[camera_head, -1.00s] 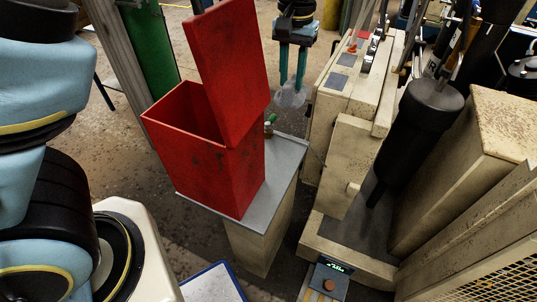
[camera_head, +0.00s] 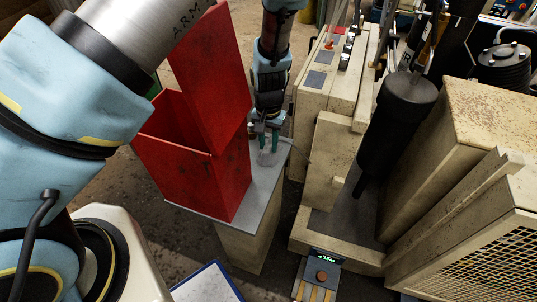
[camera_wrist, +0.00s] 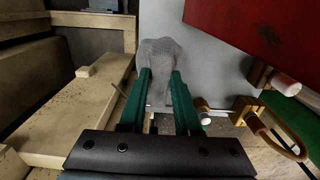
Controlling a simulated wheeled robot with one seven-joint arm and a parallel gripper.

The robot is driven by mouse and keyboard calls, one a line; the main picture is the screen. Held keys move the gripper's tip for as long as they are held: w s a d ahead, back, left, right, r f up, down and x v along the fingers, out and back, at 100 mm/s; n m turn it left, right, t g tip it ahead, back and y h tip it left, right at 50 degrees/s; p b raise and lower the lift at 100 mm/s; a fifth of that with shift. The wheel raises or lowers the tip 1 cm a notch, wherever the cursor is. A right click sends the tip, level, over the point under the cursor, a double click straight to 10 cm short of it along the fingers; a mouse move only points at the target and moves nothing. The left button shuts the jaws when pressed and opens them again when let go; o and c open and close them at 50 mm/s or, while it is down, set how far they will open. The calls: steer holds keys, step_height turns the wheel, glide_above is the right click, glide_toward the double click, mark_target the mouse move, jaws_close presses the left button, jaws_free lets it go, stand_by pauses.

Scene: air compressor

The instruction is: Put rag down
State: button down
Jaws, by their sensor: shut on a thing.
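The rag (camera_wrist: 158,62) is a light grey, crumpled cloth. It also shows in the head view (camera_head: 266,157), low over the right end of the grey stand top (camera_head: 278,172). My gripper (camera_wrist: 158,90) is shut on the rag, with its teal fingers pointing down in the head view (camera_head: 268,143). In the wrist view the rag lies over the grey top surface; I cannot tell whether it touches it.
An open red bin (camera_head: 190,165) with a raised lid fills the left of the stand. A brass valve (camera_wrist: 245,110) is close to my fingers. A beige machine (camera_head: 335,150) stands right of the stand. A black cylinder (camera_head: 395,125) is beyond it.

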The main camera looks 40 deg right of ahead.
mark_target(269, 147)
steer(key=shift+f+p, duration=0.4)
steer(key=shift+f, duration=2.7)
steer(key=shift+f, duration=0.2)
steer(key=c, duration=0.6)
jaws_free()
steer(key=shift+r, duration=0.1)
step_height(269, 147, up, 12)
steer(key=shift+r+b, duration=0.1)
steer(key=shift+b, duration=0.7)
steer(key=shift+s, duration=0.15)
